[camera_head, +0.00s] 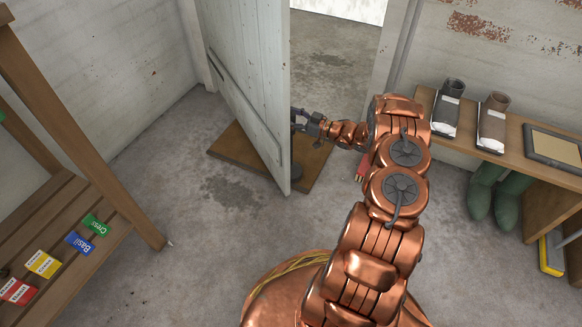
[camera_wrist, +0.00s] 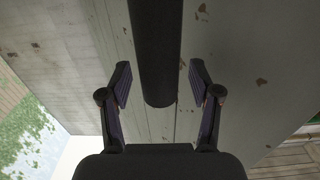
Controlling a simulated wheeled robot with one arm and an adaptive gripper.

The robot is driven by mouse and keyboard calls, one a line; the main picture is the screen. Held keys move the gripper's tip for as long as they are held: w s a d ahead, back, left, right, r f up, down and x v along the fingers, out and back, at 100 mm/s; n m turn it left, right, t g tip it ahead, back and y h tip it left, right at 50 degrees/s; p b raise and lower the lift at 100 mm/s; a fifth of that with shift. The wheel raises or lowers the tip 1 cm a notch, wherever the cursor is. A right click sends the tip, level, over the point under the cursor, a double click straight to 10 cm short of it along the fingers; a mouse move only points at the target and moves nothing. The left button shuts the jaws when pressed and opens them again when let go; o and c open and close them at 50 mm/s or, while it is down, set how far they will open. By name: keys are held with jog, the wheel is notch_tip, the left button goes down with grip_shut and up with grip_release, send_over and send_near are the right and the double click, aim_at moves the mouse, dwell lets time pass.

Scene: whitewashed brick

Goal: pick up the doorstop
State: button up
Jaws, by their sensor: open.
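My gripper (camera_head: 303,120) is beside the free edge of the half-open pale door (camera_head: 250,80), above the floor. It also shows in the wrist view (camera_wrist: 160,76), with its two fingers apart. A dark round bar (camera_wrist: 156,45) reaches down between the fingers there, in front of pale boards; I cannot tell what it belongs to, and nothing is gripped.
A bench (camera_head: 470,116) with pots and packets stands at the right, green boots (camera_head: 496,190) below it. A small red thing (camera_head: 361,166) is partly hidden by my arm. A wooden rack (camera_head: 120,215) with coloured labels stands at the left.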

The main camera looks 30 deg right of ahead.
grip_shut()
dwell(0.5)
jog(key=shift+r, duration=0.1)
